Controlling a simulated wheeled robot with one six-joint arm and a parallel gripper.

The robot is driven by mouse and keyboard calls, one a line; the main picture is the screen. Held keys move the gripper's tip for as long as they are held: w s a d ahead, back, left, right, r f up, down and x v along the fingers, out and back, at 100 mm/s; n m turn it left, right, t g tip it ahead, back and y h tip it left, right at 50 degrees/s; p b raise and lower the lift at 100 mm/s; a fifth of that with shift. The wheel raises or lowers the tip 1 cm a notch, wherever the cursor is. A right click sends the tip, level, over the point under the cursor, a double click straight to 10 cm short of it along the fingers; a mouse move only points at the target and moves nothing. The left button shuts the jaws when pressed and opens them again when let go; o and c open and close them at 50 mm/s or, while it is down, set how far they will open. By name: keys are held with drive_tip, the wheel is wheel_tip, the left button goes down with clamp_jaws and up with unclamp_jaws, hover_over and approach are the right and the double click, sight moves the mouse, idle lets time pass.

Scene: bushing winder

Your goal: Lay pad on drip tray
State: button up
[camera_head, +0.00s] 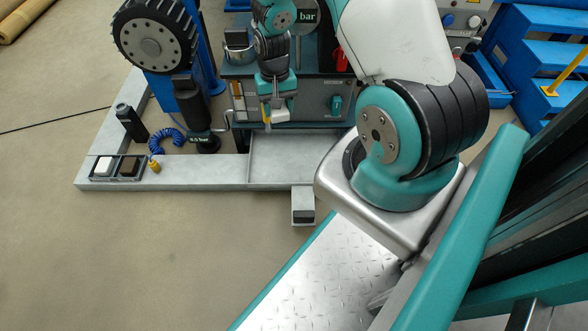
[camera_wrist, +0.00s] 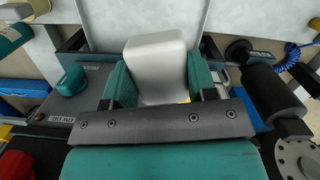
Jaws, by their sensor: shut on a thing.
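My gripper (camera_head: 278,98) hangs in front of the winder's control panel at the back. Its teal fingers, seen in the wrist view (camera_wrist: 158,82), are shut on a pale grey-white block with rounded edges, which I take for the pad (camera_wrist: 157,62). The pad also shows in the head view (camera_head: 280,112) below the fingers. The drip tray (camera_head: 290,165) is a shallow grey rectangle with a thin rim on the floor frame, in front of the pad in the head view. In the wrist view the tray (camera_wrist: 140,16) lies beyond the pad. The visible tray floor looks empty.
The control panel (camera_head: 312,98) is close behind my gripper.

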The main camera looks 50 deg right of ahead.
drive_tip(key=s+d+f+m+b, duration=0.2)
drive_tip(key=s+d+f+m, duration=0.15)
drive_tip(key=f, duration=0.25)
drive_tip(key=b, duration=0.8)
hover_over(296, 166)
drive_tip(key=shift+n, duration=0.35)
drive_tip(key=f, duration=1.5)
drive_tip(key=shift+w+d+f, duration=0.15)
drive_tip(key=shift+d+f, duration=0.05)
drive_tip(key=shift+f, duration=0.1)
wheel_tip(296, 166, down, 5)
drive_tip(key=b, duration=0.2)
drive_tip(key=shift+r+b, duration=0.1)
drive_tip(key=shift+b, duration=0.3)
drive_tip(key=shift+r, duration=0.1)
drive_tip(key=o, duration=0.9)
